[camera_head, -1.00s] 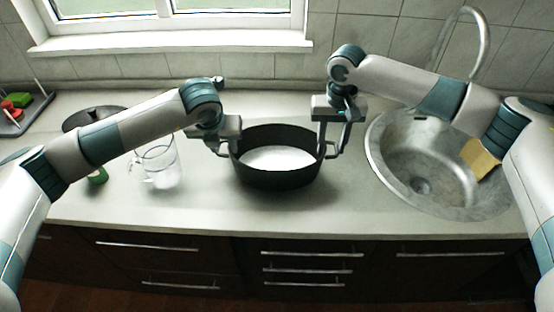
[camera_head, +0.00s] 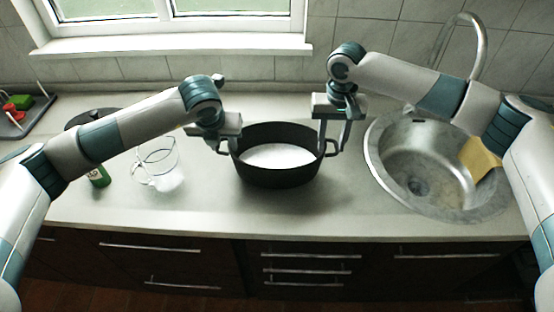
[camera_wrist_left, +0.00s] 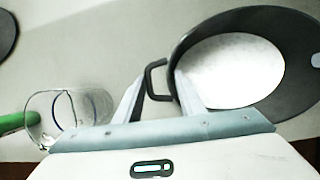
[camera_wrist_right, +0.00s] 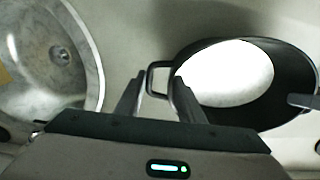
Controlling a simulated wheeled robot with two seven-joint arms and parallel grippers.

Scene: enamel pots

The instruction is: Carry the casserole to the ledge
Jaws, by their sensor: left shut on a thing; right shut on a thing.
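The casserole (camera_head: 275,178) is a black, open pot with a white inside, upright over the middle of the counter. I cannot tell whether its base touches the counter. My left gripper (camera_head: 222,148) is shut on its left handle, which shows between the fingers in the left wrist view (camera_wrist_left: 149,78). My right gripper (camera_head: 334,146) is shut on the opposite handle, seen in the right wrist view (camera_wrist_right: 151,78). The ledge, apparently the white window sill (camera_head: 180,45), runs along the wall behind, higher than the counter.
A glass jug (camera_head: 155,168) and a green bottle (camera_head: 98,176) stand left of the casserole, partly under my left arm. A dark round object (camera_head: 88,118) lies behind that arm. A steel sink (camera_head: 425,185) with a tall tap (camera_head: 478,50) is at the right. The sill looks clear.

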